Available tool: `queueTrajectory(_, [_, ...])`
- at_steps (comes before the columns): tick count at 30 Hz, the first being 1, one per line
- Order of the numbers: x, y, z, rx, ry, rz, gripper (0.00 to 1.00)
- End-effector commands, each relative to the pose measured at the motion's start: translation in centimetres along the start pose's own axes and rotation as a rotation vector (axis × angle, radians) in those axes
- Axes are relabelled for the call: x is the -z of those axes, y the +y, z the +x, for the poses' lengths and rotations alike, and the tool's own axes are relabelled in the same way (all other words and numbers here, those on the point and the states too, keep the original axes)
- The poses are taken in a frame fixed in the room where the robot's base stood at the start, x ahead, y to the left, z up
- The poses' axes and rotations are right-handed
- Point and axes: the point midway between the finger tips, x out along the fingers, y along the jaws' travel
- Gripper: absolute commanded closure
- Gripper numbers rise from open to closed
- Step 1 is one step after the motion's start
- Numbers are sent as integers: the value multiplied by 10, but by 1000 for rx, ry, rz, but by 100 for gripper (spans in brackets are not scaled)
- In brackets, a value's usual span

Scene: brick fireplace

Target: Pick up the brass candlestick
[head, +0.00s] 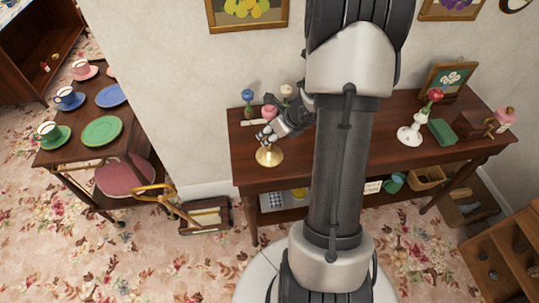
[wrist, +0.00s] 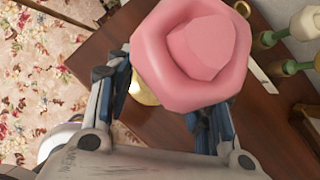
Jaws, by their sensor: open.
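The brass candlestick (head: 269,157) stands on the left end of the dark wooden side table, its round gold base showing below my gripper. My gripper (head: 267,135) is open, with its fingers low around or beside the stem; I cannot tell whether they touch it. In the wrist view, a pink rounded top (wrist: 195,50) is close up, in front of and between the fingers of my gripper (wrist: 168,98). A small patch of brass (wrist: 143,92) shows below it. The pink top seems to be on the candlestick, but the join is hidden.
Blue-topped (head: 248,94) and cream-topped (head: 286,93) pieces stand just behind. A tea table (head: 60,151) with cups and plates stands left. The side table's front left is clear.

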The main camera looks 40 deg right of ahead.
Motion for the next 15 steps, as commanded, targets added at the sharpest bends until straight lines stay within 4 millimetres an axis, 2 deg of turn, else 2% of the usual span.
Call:
queueTrajectory(2, [1, 0, 8, 0, 0, -1, 52])
queueTrajectory(8, [-1, 0, 6, 1, 0, -1, 52])
queueTrajectory(15, [-1, 0, 6, 0, 0, -1, 68])
